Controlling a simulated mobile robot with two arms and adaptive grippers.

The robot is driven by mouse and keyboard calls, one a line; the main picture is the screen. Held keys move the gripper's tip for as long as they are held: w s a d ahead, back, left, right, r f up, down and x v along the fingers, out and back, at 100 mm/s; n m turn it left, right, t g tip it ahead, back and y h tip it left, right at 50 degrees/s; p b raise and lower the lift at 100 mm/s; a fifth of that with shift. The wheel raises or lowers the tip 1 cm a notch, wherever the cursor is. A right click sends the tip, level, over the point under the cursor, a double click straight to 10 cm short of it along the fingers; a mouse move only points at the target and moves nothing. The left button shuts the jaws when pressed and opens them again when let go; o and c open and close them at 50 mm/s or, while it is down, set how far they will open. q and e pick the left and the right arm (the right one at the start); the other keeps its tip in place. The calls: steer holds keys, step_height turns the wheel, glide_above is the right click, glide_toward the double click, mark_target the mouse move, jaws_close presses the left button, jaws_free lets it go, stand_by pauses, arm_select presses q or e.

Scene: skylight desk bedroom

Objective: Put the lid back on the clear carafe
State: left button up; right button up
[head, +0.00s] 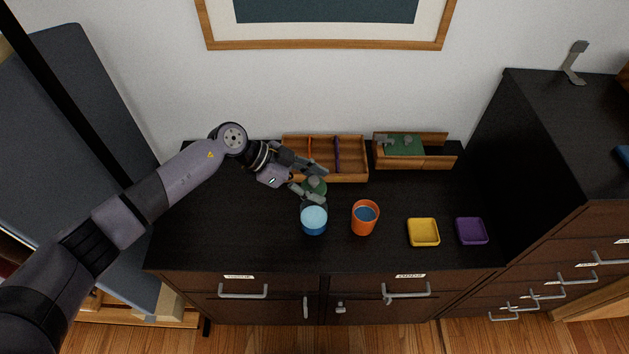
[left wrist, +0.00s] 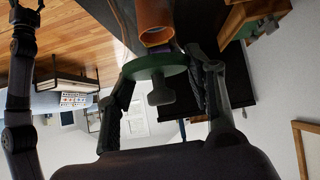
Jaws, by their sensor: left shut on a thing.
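The clear carafe (head: 313,221) with blue contents stands upright on the dark cabinet top, left of the orange cup. My left gripper (head: 309,186) is shut on the green lid (head: 315,185), just behind the carafe's mouth in the head view. Its fingers partly hide the lid and the carafe's upper part. In the left wrist view the round green lid (left wrist: 155,66) with its knob (left wrist: 160,92) sits between the fingers. I cannot tell the lid's height over the carafe. My right gripper (left wrist: 26,14) shows small at the left wrist view's edge, fingers apart.
The orange cup (head: 364,219) stands close right of the carafe. A yellow dish (head: 423,242) and a purple dish (head: 472,240) lie further right. The cabinet top at left is clear.

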arm_select(q)
steer(key=shift+f+p, duration=0.15)
steer(key=shift+p, duration=1)
stand_by(1.9)
stand_by(0.4)
steer(key=o, duration=0.9)
steer(key=o, duration=0.5)
